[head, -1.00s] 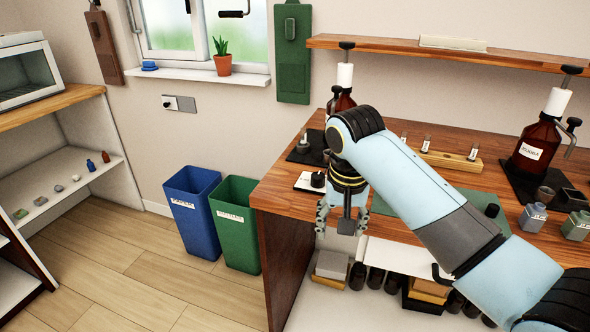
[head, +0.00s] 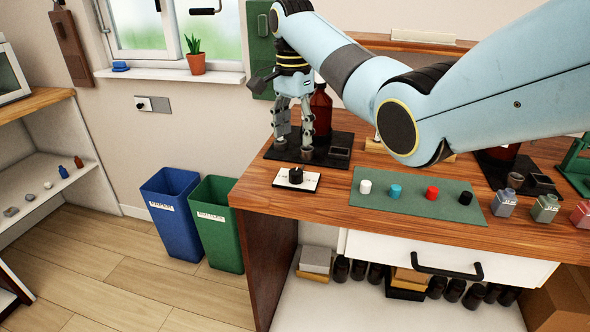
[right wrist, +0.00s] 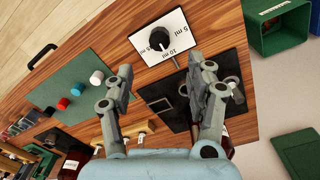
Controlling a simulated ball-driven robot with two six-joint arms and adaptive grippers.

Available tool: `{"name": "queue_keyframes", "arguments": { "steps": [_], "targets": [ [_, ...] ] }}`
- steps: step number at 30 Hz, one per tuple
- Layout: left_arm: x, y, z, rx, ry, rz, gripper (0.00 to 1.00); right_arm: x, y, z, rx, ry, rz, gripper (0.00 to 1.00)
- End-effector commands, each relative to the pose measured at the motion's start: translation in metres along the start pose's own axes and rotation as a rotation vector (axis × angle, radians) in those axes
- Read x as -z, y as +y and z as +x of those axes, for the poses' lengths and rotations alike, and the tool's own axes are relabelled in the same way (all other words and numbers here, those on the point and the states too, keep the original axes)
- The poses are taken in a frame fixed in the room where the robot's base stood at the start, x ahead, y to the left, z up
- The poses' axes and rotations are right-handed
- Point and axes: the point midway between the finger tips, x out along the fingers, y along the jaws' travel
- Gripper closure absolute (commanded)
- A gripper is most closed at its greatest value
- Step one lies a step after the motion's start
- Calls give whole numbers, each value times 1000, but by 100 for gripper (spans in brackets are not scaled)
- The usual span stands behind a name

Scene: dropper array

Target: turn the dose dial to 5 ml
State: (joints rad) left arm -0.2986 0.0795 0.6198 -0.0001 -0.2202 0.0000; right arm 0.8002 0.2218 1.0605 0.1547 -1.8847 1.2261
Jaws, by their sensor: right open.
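The dose dial (head: 296,175) is a black round knob on a white plate (head: 311,185) near the bench's left front corner. In the right wrist view the dial (right wrist: 159,39) shows beyond the fingertips, and its plate (right wrist: 178,24) carries the marks 5 ml, 10 ml and 15 ml. I cannot tell for sure which mark the knob points to. My right gripper (head: 293,148) is open and empty, pointing down above and behind the dial, apart from it. Its spread fingers also show in the right wrist view (right wrist: 161,66). My left gripper is not in view.
A brown bottle (head: 321,108) and a black tray (head: 338,142) stand close behind my right gripper. A green mat (head: 415,207) with coloured caps lies right of the dial. Blue (head: 170,215) and green (head: 216,225) bins stand on the floor at left.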

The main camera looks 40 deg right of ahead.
Motion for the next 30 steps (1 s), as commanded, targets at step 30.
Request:
{"name": "queue_keyframes", "arguments": {
  "steps": [30],
  "targets": [
    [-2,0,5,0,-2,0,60,-1,1,103,1,1,-4,54]
  ]
}}
